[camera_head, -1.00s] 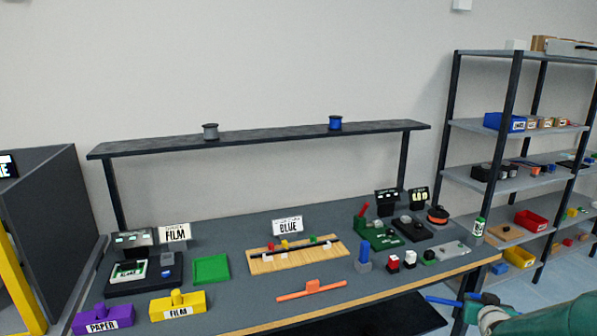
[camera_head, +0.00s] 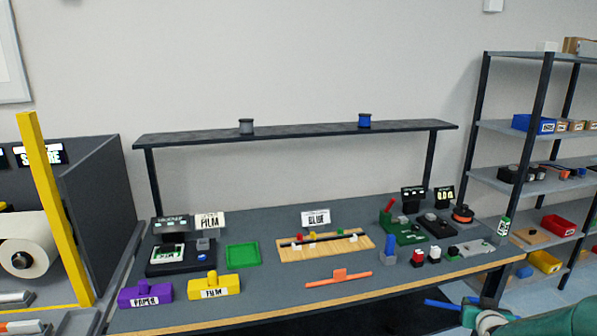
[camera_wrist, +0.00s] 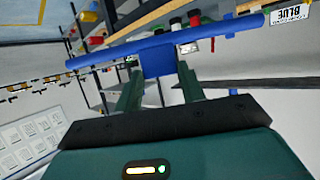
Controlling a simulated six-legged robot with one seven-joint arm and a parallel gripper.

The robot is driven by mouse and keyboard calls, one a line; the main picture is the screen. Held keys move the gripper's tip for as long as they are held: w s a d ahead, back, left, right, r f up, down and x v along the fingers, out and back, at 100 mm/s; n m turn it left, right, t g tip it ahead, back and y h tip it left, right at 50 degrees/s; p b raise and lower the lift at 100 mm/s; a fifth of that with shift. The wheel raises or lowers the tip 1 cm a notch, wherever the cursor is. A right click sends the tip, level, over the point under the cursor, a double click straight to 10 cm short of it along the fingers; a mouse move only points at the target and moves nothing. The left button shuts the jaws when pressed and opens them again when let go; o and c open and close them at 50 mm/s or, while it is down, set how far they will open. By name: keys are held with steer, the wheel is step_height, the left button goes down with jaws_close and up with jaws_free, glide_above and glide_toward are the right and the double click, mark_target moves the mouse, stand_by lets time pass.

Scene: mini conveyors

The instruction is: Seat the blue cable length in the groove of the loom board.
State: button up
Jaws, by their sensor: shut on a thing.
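The blue cable length (camera_wrist: 215,33) is a straight blue bar with a square block at its middle. My gripper (camera_wrist: 155,78) is shut on that block in the wrist view, with the bar lying across the fingertips. In the head view, the gripper (camera_head: 480,312) and the bar's blue end (camera_head: 442,304) are at the lower right, in front of the table's right end. The wooden loom board (camera_head: 350,248) lies on the table with a dark groove along it and several small coloured pegs. It is apart from the cable. A sign reading BLUE (camera_head: 316,218) stands behind it.
An orange bar with a block (camera_head: 339,279) lies in front of the board. A green tray (camera_head: 243,255) and purple (camera_head: 145,294) and yellow (camera_head: 214,287) blocks are to its left. Several small devices crowd its right. A raised shelf (camera_head: 290,134) spans the back.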

steer(key=w+a+f+n+t+y, duration=0.1)
steer(key=w+a+f+y, duration=0.2)
steer(key=a, duration=0.6)
steer(key=w+a+f+n, duration=0.25)
steer(key=w+a, duration=0.25)
steer(key=a, duration=0.5)
steer(key=a+f+n+y, duration=0.1)
steer(key=a+f, duration=0.3)
steer(key=a, duration=0.5)
steer(key=a+f+n+y, duration=0.15)
steer(key=a+f, duration=0.25)
steer(key=a, duration=0.4)
steer(key=s+f+m, duration=0.1)
steer(key=s+f, duration=0.3)
steer(key=f, duration=0.1)
steer(key=shift+s, duration=0.35)
